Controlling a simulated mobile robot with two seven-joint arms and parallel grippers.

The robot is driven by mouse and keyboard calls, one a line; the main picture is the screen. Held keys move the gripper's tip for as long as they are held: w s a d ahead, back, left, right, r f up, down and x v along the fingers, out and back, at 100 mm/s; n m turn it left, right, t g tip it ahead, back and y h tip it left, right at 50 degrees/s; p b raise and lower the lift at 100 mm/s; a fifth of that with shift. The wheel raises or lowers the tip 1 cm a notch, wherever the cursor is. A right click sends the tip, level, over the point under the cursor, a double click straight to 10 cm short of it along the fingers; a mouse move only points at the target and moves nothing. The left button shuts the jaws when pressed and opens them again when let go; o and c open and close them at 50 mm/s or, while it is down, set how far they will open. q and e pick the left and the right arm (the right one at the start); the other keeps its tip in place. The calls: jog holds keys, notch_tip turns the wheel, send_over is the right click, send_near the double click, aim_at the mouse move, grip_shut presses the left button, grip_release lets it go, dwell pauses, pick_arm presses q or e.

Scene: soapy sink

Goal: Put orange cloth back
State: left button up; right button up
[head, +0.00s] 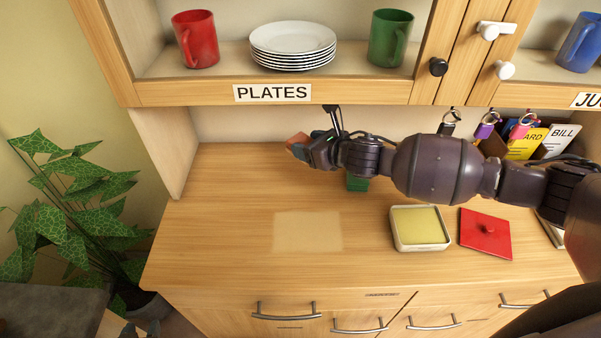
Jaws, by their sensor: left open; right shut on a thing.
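My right arm reaches in from the right, above the wooden counter. Its gripper (314,149) points left, below the shelf and near the back wall. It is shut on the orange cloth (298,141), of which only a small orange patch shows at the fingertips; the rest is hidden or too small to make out. I cannot tell whether the cloth touches the hook. My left gripper is not in view.
A green object (357,184) stands partly hidden under my arm. A butter-like yellow block lies in a white dish (421,246), beside a red lid (485,234). Plates (292,44) and mugs stand on the shelf above. The left part of the counter (220,220) is clear.

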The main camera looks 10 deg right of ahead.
aim_at(308, 182)
notch_tip(308, 182, down, 9)
jog(key=shift+f+b, duration=0.2)
jog(key=shift+b, duration=0.1)
jog(key=shift+s+f, duration=0.1)
jog(key=shift+f, duration=0.05)
dwell(0.3)
jog(key=o, duration=0.8)
jog(key=v, duration=1.2)
